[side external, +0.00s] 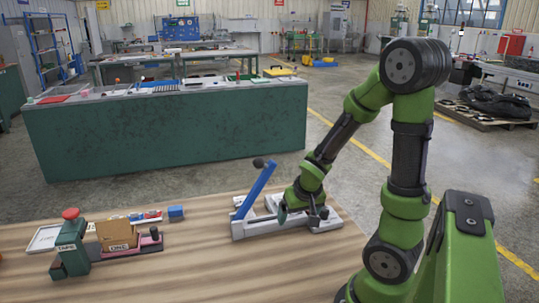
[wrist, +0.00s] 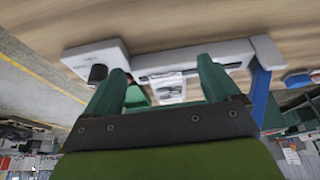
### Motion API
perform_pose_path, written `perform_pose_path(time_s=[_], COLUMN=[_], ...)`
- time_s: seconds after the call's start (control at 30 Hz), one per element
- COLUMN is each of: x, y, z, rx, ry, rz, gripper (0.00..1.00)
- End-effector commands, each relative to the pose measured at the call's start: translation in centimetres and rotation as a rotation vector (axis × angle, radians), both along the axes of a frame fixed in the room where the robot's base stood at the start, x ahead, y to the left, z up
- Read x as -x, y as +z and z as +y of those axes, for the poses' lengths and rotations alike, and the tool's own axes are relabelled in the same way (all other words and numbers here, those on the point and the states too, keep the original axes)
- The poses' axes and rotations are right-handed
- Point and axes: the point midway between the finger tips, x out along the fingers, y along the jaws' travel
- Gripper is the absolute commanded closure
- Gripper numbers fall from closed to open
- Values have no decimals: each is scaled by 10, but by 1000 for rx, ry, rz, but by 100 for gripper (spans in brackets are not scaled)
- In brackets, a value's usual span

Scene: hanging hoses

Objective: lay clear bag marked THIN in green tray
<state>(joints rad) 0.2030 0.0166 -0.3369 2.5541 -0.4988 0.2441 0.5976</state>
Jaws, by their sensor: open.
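My gripper (side external: 303,211) is down at the grey-white bench device (side external: 240,230) with the blue lever, at the table's right end. In the wrist view its two green fingers (wrist: 162,68) are spread apart. Beyond and between them is a small pale piece with a dark printed label (wrist: 171,89), against the device's bar. It may be the clear bag, but the print is too small to read. A small green piece (wrist: 138,96) shows beside the left finger; I cannot tell what it is. No green tray can be made out for certain in either view.
The blue lever (side external: 256,187) with a dark knob stands tilted up left of my gripper. At the left are a green TAPE device (side external: 70,246) with a red knob, a brown box marked ONE (side external: 118,236), a white tray (side external: 45,238) and a blue block (side external: 176,213). The table's middle front is clear.

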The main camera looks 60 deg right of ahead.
Motion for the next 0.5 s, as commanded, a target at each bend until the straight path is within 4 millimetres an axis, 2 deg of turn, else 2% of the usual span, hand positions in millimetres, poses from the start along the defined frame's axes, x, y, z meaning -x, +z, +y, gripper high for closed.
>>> perform_pose_path(time_s=[0.17, 0.5], x=[-12, -52], y=[-3, -3], z=[-13, -52], rx=[1, 1], ry=[-6, -1], rz=[0, -2], gripper=[11, 11])
